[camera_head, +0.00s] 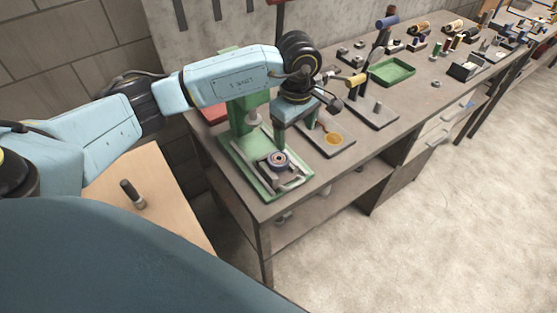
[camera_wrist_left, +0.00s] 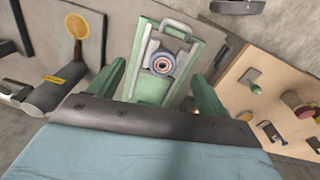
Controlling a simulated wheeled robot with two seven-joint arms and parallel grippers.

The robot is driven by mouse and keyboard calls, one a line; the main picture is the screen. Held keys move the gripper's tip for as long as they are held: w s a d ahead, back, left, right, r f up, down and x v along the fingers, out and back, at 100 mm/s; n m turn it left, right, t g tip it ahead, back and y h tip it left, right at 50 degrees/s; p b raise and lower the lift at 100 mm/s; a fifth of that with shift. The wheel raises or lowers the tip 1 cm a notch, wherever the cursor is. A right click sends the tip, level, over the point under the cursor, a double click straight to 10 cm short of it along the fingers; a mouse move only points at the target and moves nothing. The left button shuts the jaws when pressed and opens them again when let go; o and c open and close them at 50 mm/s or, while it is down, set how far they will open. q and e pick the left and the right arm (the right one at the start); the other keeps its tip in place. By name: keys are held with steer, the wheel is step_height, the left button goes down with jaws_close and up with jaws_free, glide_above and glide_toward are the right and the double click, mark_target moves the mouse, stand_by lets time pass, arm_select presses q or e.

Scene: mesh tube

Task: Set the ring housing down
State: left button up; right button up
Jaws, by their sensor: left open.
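The ring housing (camera_head: 279,161), a dark round ring with a pale centre, sits on the green press base (camera_head: 240,163) on the workbench. It also shows in the left wrist view (camera_wrist_left: 162,62), in the middle of the green base between my fingers. My left gripper (camera_head: 281,140) is above and just behind the ring housing, pointing down. In the left wrist view its two green fingers (camera_wrist_left: 158,72) are spread wide, with nothing held between them. The ring housing appears apart from both fingers. My right gripper is not in view.
The green press column (camera_head: 242,117) stands close behind my left gripper. A dark plate with a yellow disc (camera_head: 333,139) lies right of the base. A green tray (camera_head: 392,72) and several small tools are further along the bench. A wooden table (camera_head: 165,195) with a dark cylinder is at left.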

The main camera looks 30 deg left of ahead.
arm_select(q)
steer(key=a+y, duration=0.1)
steer(key=a, duration=0.2)
steer(key=p, duration=0.1)
glide_above(279, 155)
steer(key=s+d, duration=0.1)
step_height(279, 155, down, 6)
step_height(279, 155, down, 6)
steer(key=shift+s+r+p, duration=0.1)
steer(key=shift+s+p, duration=0.05)
steer(key=shift+p, duration=0.5)
steer(key=shift+a+f+y, duration=0.1)
steer(key=shift+f+y, duration=0.15)
steer(key=shift+y, duration=0.05)
steer(key=shift+c, duration=0.4)
steer(key=shift+r, duration=0.1)
steer(key=c, duration=1.2)
